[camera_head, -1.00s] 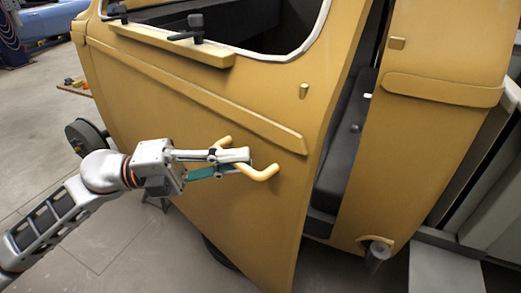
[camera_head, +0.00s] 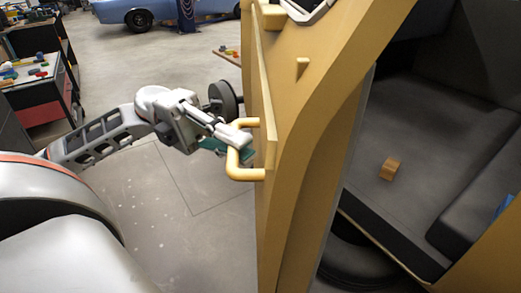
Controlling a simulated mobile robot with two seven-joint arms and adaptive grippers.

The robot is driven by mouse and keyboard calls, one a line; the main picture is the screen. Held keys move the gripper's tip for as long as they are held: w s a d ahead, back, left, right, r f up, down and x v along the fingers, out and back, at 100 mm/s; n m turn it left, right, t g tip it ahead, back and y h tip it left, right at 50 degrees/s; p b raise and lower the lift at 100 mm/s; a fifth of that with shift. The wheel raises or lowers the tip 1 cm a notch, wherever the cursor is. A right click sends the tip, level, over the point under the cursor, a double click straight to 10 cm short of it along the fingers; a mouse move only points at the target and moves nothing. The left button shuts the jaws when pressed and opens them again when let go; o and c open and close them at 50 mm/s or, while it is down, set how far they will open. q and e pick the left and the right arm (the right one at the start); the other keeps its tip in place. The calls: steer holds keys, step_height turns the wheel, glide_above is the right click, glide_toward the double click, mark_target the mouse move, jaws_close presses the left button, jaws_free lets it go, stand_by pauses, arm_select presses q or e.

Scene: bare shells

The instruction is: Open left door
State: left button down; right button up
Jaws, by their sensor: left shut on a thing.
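The yellow left door (camera_head: 300,130) stands swung out, seen nearly edge-on, with a wide gap between it and the vehicle body. Its yellow bar handle (camera_head: 236,163) sticks out to the left. My left gripper (camera_head: 232,146) is shut on the handle, its fingers around the bar. My left arm reaches in from the left. My right gripper is not in view.
Inside the vehicle are dark seats and a floor (camera_head: 400,130), with a small wooden block (camera_head: 390,168) on it. A red and black tool cabinet (camera_head: 40,105) stands at the far left, and a blue car (camera_head: 165,10) at the back.

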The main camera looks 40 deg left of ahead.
arm_select(q)
steer(key=shift+s+a, duration=0.2)
steer(key=shift+a, duration=0.1)
steer(key=c, duration=2.1)
jaws_free()
steer(key=a, duration=0.4)
steer(key=a+f, duration=0.1)
steer(key=a, duration=0.3)
steer(key=w+a, duration=0.1)
steer(key=a, duration=0.3)
steer(key=shift+f, duration=0.3)
